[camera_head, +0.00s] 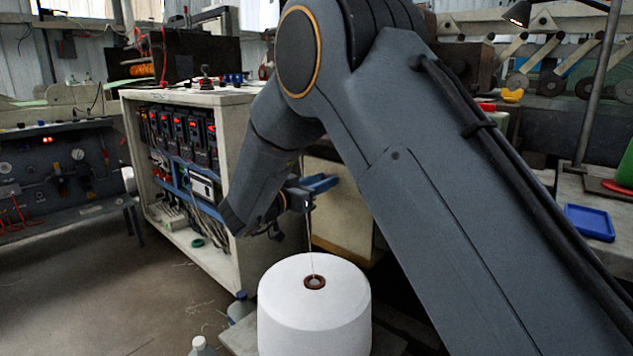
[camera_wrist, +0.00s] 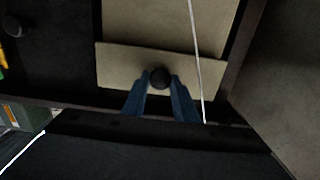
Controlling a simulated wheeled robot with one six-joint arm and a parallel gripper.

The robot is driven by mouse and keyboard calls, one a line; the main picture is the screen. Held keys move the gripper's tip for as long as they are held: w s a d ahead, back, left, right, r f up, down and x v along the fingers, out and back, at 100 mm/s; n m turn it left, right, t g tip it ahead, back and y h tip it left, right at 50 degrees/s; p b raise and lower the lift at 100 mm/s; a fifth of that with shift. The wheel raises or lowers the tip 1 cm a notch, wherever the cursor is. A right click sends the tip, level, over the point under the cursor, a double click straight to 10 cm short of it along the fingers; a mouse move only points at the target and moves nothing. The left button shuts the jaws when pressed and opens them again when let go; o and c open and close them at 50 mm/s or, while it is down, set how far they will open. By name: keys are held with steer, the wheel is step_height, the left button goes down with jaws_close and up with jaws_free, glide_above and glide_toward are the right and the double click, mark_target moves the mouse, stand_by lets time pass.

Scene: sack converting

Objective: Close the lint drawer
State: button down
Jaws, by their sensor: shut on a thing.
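The lint drawer (camera_wrist: 120,62) has a beige front with a round black knob (camera_wrist: 160,77). My gripper (camera_wrist: 160,88) has its two blue fingers on either side of the knob and is shut on it. In the head view, a beige cabinet front (camera_head: 345,238) shows below and behind my gripper (camera_head: 308,192); the knob cannot be made out there. The drawer front seems to stand out from the beige panel (camera_wrist: 160,20) beside it in the wrist view; how far is hard to tell.
A large white yarn cone (camera_head: 315,310) stands in front, its thread rising past my gripper. An open electrical cabinet (camera_head: 190,250) is at the left. A blue tray (camera_head: 590,222) lies on the right bench. Bottles (camera_head: 202,346) stand near the cone.

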steer(key=shift+p+x, duration=0.3)
steer(key=shift+x, duration=0.75)
steer(key=c, duration=1.4)
jaws_free()
steer(key=shift+w+d, duration=0.1)
steer(key=shift+d, duration=0.05)
steer(key=shift+c, duration=0.2)
steer(key=p+v, duration=0.2)
steer(key=v, duration=0.6)
steer(key=shift+w, duration=0.15)
